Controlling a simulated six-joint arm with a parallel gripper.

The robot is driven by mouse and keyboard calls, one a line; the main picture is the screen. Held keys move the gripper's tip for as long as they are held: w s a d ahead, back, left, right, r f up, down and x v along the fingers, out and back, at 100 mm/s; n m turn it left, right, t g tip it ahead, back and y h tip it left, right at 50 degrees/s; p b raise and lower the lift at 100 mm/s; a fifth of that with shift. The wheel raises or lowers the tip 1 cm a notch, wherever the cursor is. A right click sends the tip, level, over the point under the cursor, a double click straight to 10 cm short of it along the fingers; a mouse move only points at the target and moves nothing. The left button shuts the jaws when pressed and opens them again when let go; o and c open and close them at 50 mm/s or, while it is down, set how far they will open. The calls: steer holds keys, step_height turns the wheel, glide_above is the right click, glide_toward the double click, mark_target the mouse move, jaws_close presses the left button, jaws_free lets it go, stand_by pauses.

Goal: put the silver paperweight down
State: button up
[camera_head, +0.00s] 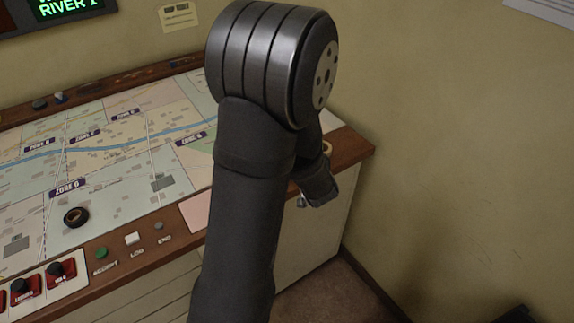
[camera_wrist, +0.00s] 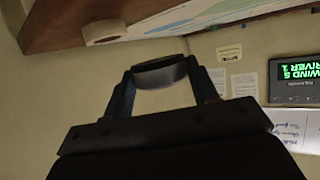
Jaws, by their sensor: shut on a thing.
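The silver paperweight (camera_wrist: 160,73) is a small, rounded, smooth piece that looks dark grey in shade. My gripper (camera_wrist: 158,80) is shut on it, with one finger at each side and an open gap behind it. In the head view my gripper (camera_head: 320,190) hangs by the right front part of the console, and a small shiny bit of the paperweight (camera_head: 302,201) shows beside the fingers. The paperweight appears to be in the air, clear of the console top. My arm hides much of the console's right end.
The console's map top (camera_head: 110,150) has a wooden edge (camera_head: 350,147). A tape roll (camera_wrist: 103,32) sits near that edge. A black ring (camera_head: 76,216) lies on the map. Red switches (camera_head: 62,272) and a green button (camera_head: 102,253) line the front. A wall stands at right.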

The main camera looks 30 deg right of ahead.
steer(key=w+f, duration=0.1)
steer(key=w+a+f, duration=0.1)
steer(key=w, duration=0.1)
steer(key=w+f, duration=0.1)
steer(key=w, duration=0.1)
steer(key=shift+a+f, duration=0.15)
steer(key=shift+a, duration=0.1)
steer(key=shift+f, duration=1.75)
steer(key=shift+f, duration=0.1)
steer(key=o, duration=1.3)
steer(key=shift+f, duration=0.15)
steer(key=v, duration=1)
steer(key=r+v, duration=0.1)
steer(key=v, duration=0.5)
steer(key=shift+w+d+r, duration=0.1)
steer(key=shift+w, duration=0.2)
steer(key=shift+o, duration=0.4)
steer(key=shift+v, duration=0.8)
